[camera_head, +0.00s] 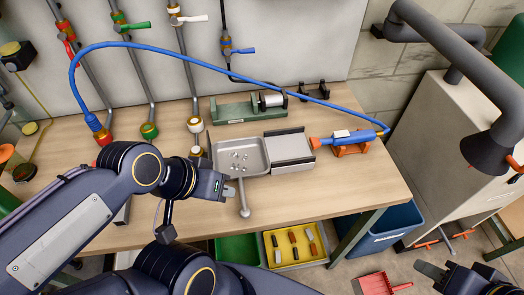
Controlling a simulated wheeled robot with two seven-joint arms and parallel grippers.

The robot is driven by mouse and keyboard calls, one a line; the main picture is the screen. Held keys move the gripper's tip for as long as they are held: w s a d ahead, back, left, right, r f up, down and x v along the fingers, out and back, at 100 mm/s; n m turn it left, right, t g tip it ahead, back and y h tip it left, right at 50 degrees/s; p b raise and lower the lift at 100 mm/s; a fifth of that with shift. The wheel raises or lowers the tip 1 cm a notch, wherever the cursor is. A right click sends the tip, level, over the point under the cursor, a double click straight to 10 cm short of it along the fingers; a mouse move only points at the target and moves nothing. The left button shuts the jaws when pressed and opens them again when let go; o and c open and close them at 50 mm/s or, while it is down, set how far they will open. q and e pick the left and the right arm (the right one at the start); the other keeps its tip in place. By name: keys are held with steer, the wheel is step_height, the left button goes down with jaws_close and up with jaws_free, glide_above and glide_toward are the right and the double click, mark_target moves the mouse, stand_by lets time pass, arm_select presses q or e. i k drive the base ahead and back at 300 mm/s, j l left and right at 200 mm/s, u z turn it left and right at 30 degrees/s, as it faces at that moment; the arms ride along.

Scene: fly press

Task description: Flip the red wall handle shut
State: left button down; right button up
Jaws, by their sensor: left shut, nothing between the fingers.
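The red wall handle (69,47) is on the leftmost pipe (89,82) of the wall, at the upper left. It lies roughly along the pipe, while the other handles stick out to the right. My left gripper (230,191) is shut and empty, above the front of the workbench near the grey tray. It is well to the right of and below the red handle, not touching it. My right gripper (440,276) is at the lower right edge, partly cut off, far from the handle; its jaw gap is unclear.
Green (134,27), white (191,18) and blue (241,50) handles sit on neighbouring pipes. A blue hose (175,52) arches across the wall and bench. A grey tray (231,167) and a green press (235,111) stand on the wooden bench (355,190).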

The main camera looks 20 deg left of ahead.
mark_target(61, 36)
steer(key=u, duration=2.15)
steer(key=i+j+u, duration=0.2)
steer(key=j, duration=0.25)
steer(key=j+u, duration=0.2)
steer(key=j, duration=0.3)
